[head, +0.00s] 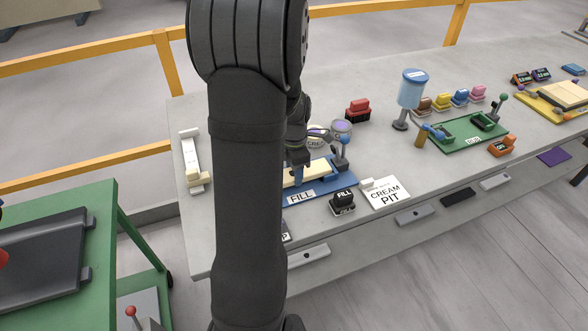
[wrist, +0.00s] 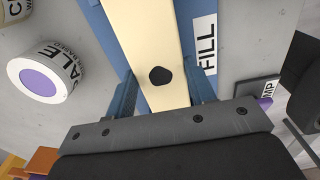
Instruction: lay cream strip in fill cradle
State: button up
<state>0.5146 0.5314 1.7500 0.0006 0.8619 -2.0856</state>
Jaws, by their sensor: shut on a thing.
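The cream strip (wrist: 155,35) runs lengthwise between my fingers in the wrist view, with a dark round spot on its face. It also shows in the head view (head: 318,171), partly behind my arm. My gripper (wrist: 163,88) is shut on it, one finger along each side; in the head view my gripper (head: 298,168) is mostly hidden by my arm. The blue fill cradle (head: 318,196), with a FILL label, lies directly under the strip; its blue base shows beside the strip in the wrist view (wrist: 187,30). I cannot tell whether the strip touches the cradle.
A white round container (wrist: 47,75) is left in the wrist view. A pale rack (head: 190,160) lies far left.

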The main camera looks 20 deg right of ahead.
jog(key=shift+f, duration=0.15)
jog(key=o, duration=1.3)
notch_tip(320, 180, up, 12)
jog(key=shift+r, duration=0.2)
jog(key=shift+f, duration=4.3)
